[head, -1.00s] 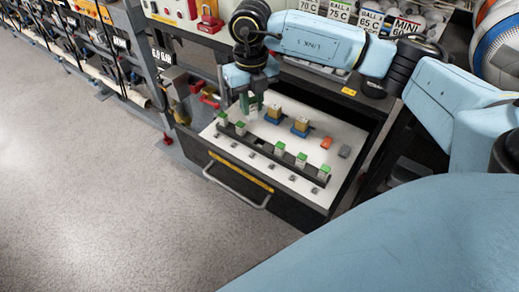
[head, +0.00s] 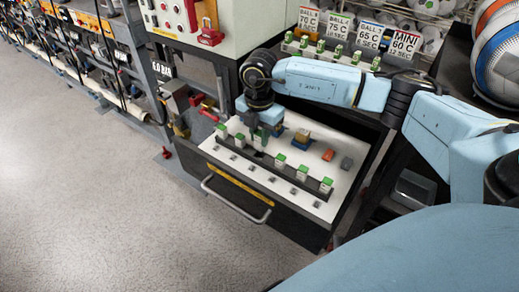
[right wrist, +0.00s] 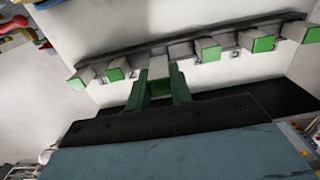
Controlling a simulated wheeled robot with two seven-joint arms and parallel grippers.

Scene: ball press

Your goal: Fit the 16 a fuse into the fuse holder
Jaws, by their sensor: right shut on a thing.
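The fuse holder is a long dark rail (head: 270,160) on the white panel of an open drawer. Green-topped pale fuses stand in it, two left of a gap and three right of it; one is the fuse right of the gap (head: 280,160). My right gripper (head: 259,142) is over the gap, pointing down. In the right wrist view its green fingers (right wrist: 160,88) are shut on a pale fuse (right wrist: 158,67), lined up with the row between its neighbours. I cannot tell whether it is seated, and its rating cannot be read. My left gripper is not in view.
A brass-coloured block on a blue base (head: 301,138), an orange piece (head: 328,154) and a grey piece (head: 346,163) stand behind the rail. The drawer's handle (head: 235,205) is in front. More green-topped pieces (head: 338,53) line a shelf behind my arm.

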